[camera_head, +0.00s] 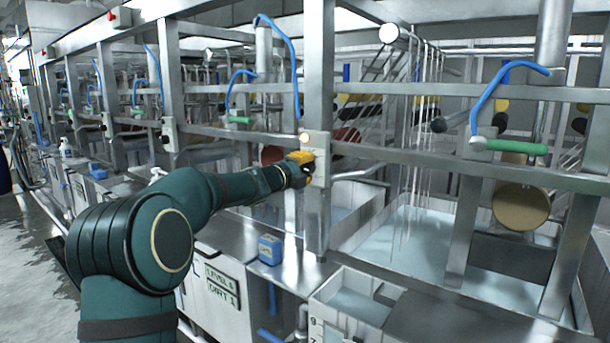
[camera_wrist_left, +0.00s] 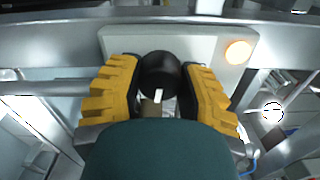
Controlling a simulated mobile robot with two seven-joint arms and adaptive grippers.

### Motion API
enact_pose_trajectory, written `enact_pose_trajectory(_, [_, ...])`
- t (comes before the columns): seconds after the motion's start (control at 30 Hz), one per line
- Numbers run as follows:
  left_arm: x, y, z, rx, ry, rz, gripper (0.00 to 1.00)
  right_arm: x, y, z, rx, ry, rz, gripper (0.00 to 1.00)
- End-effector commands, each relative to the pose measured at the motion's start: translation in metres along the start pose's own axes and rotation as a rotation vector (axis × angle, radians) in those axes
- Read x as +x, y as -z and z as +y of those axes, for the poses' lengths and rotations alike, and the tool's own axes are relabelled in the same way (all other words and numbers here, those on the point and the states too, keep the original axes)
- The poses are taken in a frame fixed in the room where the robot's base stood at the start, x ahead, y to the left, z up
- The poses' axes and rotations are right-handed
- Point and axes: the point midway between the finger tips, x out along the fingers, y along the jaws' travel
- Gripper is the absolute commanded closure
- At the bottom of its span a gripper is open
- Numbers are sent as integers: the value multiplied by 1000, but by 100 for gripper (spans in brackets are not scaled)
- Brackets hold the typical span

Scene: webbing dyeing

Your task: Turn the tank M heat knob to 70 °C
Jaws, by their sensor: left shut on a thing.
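The heat knob (camera_wrist_left: 158,74) is a round black knob with a white pointer mark, on a pale control plate (camera_wrist_left: 120,42) in the left wrist view. The yellow fingers of my left gripper (camera_wrist_left: 162,88) are shut on the knob, one on each side. A lit orange lamp (camera_wrist_left: 238,52) sits beside it on the plate. In the head view, my left gripper (camera_head: 303,160) reaches the control plate (camera_head: 319,176) on a steel post, and hides the knob there. No temperature scale is readable. My right gripper is not in view.
A blue box (camera_head: 270,249) stands on the steel ledge below my left gripper. Open tanks of pale liquid (camera_head: 410,240) lie to the right. Steel posts and horizontal rails stand around the arm. A green-handled blue hose (camera_head: 515,146) hangs at the right.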

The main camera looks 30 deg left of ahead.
Motion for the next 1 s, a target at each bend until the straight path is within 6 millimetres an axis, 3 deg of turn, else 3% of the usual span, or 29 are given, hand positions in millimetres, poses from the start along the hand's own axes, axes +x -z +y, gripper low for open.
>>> enact_pose_trajectory(0.5, [0,0,-2,328,4,-2,98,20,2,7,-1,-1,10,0])
enact_pose_trajectory(1.0, [0,0,-3,387,5,-2,98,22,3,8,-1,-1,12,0])
